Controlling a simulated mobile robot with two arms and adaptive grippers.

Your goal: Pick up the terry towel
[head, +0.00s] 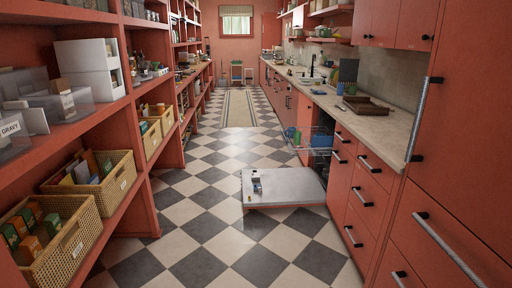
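I cannot pick out a terry towel with certainty anywhere in the head view. Neither of my grippers shows in this view, so whether they are open or shut is hidden. The far counter and shelf contents are too small to tell apart.
An open dishwasher door (283,187) lies across the right side of the checkered floor, with its rack (309,141) pulled out. Wicker baskets (88,226) fill the left shelves. A wooden tray (368,106) lies on the right counter (390,124). The aisle (205,222) left of the door is clear.

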